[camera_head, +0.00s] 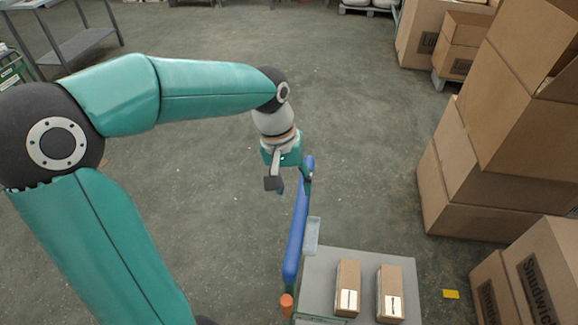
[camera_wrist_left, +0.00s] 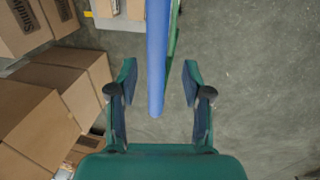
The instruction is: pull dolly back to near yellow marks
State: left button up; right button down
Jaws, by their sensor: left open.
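The dolly has a grey deck (camera_head: 370,265) at the bottom right of centre in the head view and a long blue handle bar (camera_head: 297,230). Two small cartons (camera_head: 347,286) (camera_head: 390,292) lie on the deck. A yellow mark (camera_head: 451,294) is on the floor to the right of the deck. My left gripper (camera_head: 289,180) is open at the far end of the handle. In the left wrist view the blue bar (camera_wrist_left: 156,60) runs between the spread fingers (camera_wrist_left: 159,75), apart from both. My right gripper is not in view.
Stacked cardboard boxes (camera_head: 510,110) stand along the right side, with more boxes (camera_head: 545,270) near the dolly at lower right. A grey metal table (camera_head: 85,45) is at upper left. The concrete floor (camera_head: 360,120) beyond the dolly is clear.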

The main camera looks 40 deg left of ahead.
pick_arm(q)
jog(key=r, duration=0.5)
jog(key=shift+s+a+r, duration=0.1)
jog(key=shift+s+a, duration=0.2)
jog(key=shift+a, duration=0.1)
